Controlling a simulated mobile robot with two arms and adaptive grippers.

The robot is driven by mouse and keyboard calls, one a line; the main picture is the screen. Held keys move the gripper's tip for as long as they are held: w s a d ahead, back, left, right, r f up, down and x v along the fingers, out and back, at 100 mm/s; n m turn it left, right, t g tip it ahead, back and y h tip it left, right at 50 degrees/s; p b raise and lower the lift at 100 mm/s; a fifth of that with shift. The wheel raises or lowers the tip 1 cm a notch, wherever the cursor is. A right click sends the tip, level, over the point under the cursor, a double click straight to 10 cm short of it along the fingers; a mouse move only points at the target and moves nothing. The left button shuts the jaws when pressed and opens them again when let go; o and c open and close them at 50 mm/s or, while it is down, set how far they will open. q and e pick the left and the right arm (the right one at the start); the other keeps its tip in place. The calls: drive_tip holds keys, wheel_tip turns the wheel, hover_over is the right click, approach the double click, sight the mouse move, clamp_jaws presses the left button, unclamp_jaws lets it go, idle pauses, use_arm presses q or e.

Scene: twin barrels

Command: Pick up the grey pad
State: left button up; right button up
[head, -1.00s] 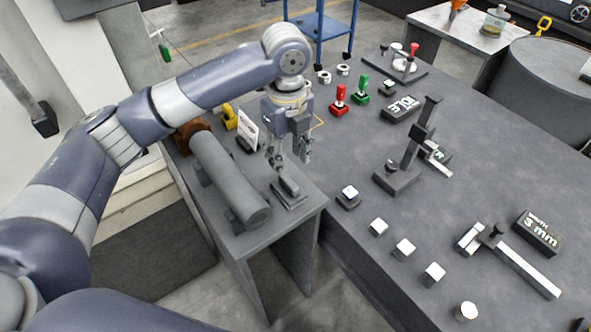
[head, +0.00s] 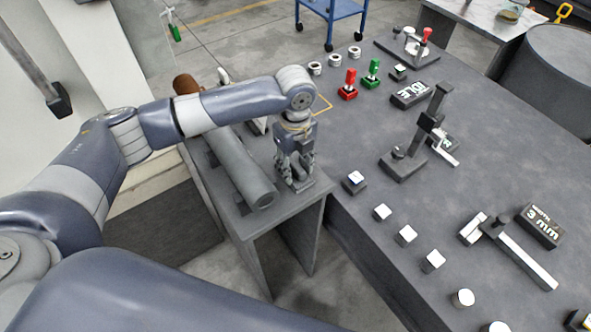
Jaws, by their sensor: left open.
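The grey pad (head: 299,186) lies at the front right of the small grey side table, beside the big grey cylinder. Much of it is hidden behind my left gripper (head: 296,176). The left gripper points straight down with its jaws open. Its fingertips are low, at the pad, with a finger on each side of its upper part as far as I can see. I cannot tell whether they touch it. My right gripper is not in view.
The grey cylinder (head: 241,170) lies close left of the gripper. To the right, the large workbench (head: 350,250) holds a small block on a dark base (head: 354,181), several loose blocks and a dark upright stand (head: 428,125).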

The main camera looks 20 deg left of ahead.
sight(296, 165)
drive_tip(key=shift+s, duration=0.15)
use_arm(q)
clamp_jaws()
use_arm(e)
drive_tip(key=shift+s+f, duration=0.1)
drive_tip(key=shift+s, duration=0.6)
use_arm(q)
wheel_tip(296, 165, up, 9)
drive_tip(key=shift+w+d+r+b, duration=0.1)
drive_tip(key=shift+r+b, duration=0.05)
drive_tip(key=shift+b, duration=0.7)
drive_tip(key=shift+r, duration=0.35)
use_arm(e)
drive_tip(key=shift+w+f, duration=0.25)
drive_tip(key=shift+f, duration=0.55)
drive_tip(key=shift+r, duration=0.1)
